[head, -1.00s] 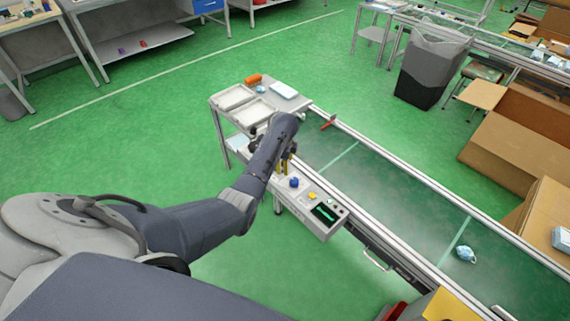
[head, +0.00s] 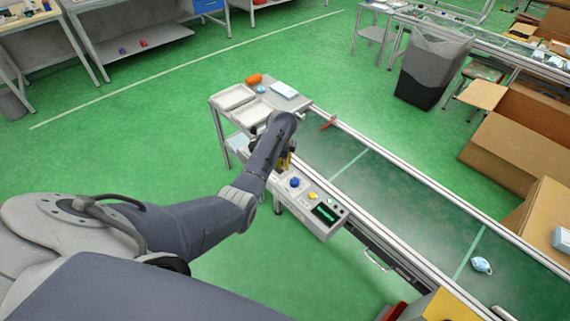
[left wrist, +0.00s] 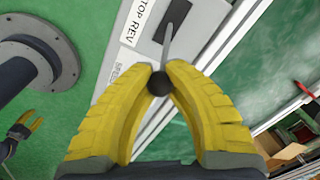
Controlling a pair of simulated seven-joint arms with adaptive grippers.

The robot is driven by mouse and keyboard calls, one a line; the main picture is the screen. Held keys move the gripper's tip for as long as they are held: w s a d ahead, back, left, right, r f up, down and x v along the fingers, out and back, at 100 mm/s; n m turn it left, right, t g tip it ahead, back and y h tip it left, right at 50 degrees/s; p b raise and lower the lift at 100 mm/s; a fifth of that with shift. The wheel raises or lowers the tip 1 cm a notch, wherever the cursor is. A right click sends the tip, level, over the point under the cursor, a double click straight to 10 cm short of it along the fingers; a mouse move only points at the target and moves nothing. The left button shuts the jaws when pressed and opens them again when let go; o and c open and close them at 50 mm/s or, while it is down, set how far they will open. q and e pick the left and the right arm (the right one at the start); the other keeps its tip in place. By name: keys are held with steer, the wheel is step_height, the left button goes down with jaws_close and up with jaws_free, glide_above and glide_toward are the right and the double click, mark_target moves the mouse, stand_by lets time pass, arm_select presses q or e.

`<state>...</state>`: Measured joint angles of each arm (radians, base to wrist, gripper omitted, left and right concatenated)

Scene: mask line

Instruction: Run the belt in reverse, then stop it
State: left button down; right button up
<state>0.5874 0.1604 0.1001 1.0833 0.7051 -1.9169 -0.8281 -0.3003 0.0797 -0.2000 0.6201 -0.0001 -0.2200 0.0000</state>
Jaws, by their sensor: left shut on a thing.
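My left gripper (left wrist: 158,85) is shut on the black ball knob (left wrist: 159,84) of a thin metal lever (left wrist: 174,35) on the control box. In the head view my arm partly hides this gripper, and the lever cannot be made out. A label (left wrist: 135,22) by the lever reads "TOP REV", cut off at the frame edge. The control box (head: 319,224) also carries a blue knob (head: 294,182), a yellow button (head: 312,195) and a small lit screen (head: 325,212). The green belt (head: 400,195) bears a pale blue mask (head: 481,265). My right gripper (left wrist: 26,124) shows small at the left wrist view's edge.
A grey cart (head: 290,101) with white trays (head: 234,97) stands at the belt's far end, near a red bar (head: 328,122). Cardboard boxes (head: 515,150) and a grey bin (head: 432,70) stand beyond the belt.

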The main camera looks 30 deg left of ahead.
arm_select(q)
steer(key=shift+w+a+r+g+h, duration=0.2)
steer(key=shift+w+a+r+h, duration=0.15)
steer(key=shift+a+h, duration=0.3)
steer(key=shift+w+a+r+g+h, duration=0.2)
steer(key=shift+a+r+h, duration=0.25)
steer(key=shift+h, duration=0.3)
steer(key=shift+w+a+r, duration=0.1)
steer(key=shift+w+a, duration=0.2)
steer(key=shift+a, duration=0.4)
steer(key=shift+w+a+r, duration=0.1)
steer(key=shift+w+a, duration=0.15)
steer(key=shift+a, duration=0.4)
steer(key=c, duration=1.7)
jaws_free()
steer(key=o, duration=0.6)
steer(key=shift+s+f, duration=0.2)
steer(key=shift+c, duration=0.2)
steer(key=v, duration=1.2)
steer(key=shift+d+r, duration=0.1)
